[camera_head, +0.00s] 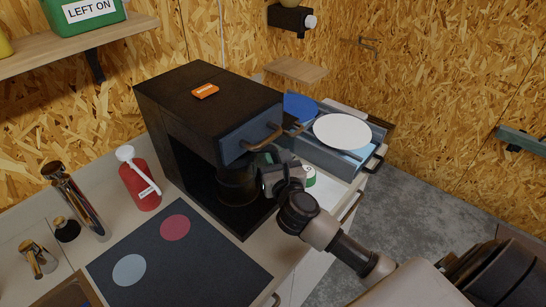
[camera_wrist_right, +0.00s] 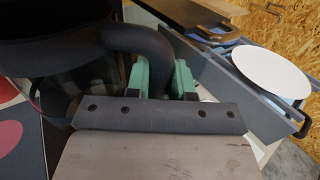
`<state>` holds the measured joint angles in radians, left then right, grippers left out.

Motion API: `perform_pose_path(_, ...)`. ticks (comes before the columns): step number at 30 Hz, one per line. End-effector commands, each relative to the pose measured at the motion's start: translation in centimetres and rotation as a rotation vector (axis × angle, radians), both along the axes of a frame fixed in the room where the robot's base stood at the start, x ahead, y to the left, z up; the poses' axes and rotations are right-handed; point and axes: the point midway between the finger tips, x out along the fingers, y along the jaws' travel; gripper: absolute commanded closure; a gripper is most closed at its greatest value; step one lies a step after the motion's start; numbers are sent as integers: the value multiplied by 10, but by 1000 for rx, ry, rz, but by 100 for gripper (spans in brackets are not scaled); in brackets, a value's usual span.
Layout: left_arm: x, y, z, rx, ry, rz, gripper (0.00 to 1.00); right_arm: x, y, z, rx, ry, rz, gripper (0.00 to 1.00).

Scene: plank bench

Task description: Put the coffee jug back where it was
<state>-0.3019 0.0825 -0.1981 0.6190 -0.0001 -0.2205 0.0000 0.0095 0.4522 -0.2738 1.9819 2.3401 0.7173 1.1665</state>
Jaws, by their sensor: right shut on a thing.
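The dark coffee jug (camera_head: 238,187) is upright in the open bay of the black coffee machine (camera_head: 205,105), below its blue front panel. I cannot tell whether its bottom rests on the machine's base. My right gripper (camera_head: 268,165) reaches in from the right and is shut on the jug's handle. In the right wrist view the black curved handle (camera_wrist_right: 150,45) sits between the green fingers of the gripper (camera_wrist_right: 160,78). The jug's body (camera_wrist_right: 60,45) fills the upper left there. My left gripper is not in view.
A red bottle (camera_head: 141,182) stands left of the machine, near a dark mat (camera_head: 190,265) with two coloured discs. A green and white round item (camera_head: 309,176) is beside my gripper.

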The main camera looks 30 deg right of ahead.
Motion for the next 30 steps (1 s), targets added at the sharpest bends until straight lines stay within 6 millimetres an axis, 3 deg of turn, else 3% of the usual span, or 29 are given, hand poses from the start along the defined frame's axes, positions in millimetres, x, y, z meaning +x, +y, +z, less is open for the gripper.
perform_pose_path(3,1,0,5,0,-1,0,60,20,-6,4,-1,-4,-2,100)
perform_pose_path(6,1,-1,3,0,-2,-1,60,17,-5,-12,0,0,-1,100)
perform_pose_path(18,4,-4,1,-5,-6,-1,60,16,-4,-17,1,-3,-1,100)
perform_pose_path(19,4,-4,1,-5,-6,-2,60,16,-5,-19,-1,0,-1,76)
perform_pose_path(24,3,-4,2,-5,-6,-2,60,16,-4,-18,-1,0,-1,52)
perform_pose_path(30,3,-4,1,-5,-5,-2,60,16,-4,-18,-1,0,-1,52)
